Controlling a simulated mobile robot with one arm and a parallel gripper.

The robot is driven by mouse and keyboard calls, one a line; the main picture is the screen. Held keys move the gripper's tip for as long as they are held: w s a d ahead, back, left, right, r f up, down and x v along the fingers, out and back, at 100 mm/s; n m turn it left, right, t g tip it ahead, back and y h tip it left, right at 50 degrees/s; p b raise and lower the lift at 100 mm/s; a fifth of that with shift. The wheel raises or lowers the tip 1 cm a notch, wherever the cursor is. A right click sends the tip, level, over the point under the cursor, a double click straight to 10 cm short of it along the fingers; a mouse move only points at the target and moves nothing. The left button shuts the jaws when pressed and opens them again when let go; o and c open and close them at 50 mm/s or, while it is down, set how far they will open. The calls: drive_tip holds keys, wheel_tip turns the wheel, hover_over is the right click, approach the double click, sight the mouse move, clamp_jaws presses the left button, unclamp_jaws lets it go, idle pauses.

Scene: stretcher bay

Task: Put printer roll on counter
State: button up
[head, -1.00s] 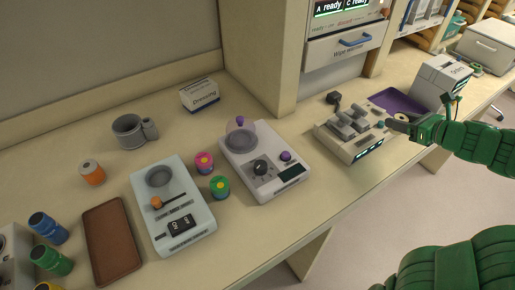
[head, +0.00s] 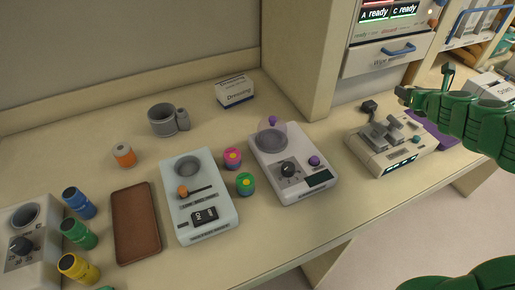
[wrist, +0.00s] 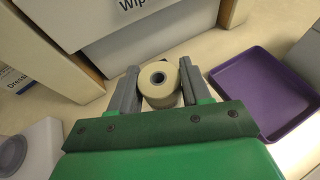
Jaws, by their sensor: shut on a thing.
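The printer roll (wrist: 162,80), a cream cylinder with a grey-ringed hole, sits between the fingertips of my gripper (wrist: 160,88) in the wrist view. The gripper is shut on it. In the head view my gripper (head: 403,94) is at the right, in front of the lower cabinet. The roll cannot be made out there. The beige counter (head: 290,238) runs across the head view.
A purple tray (head: 436,128) is partly hidden by my arm; it also shows in the wrist view (wrist: 262,92). A grey-keyed device (head: 385,150) stands near the gripper. Two dial devices, a brown tray (head: 135,222), jars and a Dressing box (head: 235,90) occupy the left and middle.

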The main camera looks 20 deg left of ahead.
drive_tip(key=s+a+f+n+g+y, duration=0.2)
drive_tip(key=a+n+g+y, duration=0.15)
drive_tip(key=a, duration=0.45)
drive_tip(key=s+a+f+n+g+y, duration=0.25)
drive_tip(key=a+n+g, duration=0.2)
drive_tip(key=a, duration=0.35)
drive_tip(key=s+a+f+n+g+y, duration=0.25)
drive_tip(key=a+n, duration=0.25)
drive_tip(key=a, duration=0.4)
drive_tip(key=s+a+r+n+g, duration=0.1)
drive_tip(key=s+a+n+g, duration=0.15)
drive_tip(key=a, duration=1.15)
drive_tip(key=s+a+r+n+g, duration=0.1)
drive_tip(key=s+a+g, duration=0.25)
drive_tip(key=a, duration=0.95)
drive_tip(key=shift+t, duration=0.45)
drive_tip(key=f, duration=1)
drive_tip(key=shift+s+f, duration=0.25)
drive_tip(key=shift+s, duration=0.15)
drive_tip(key=shift+h, duration=0.25)
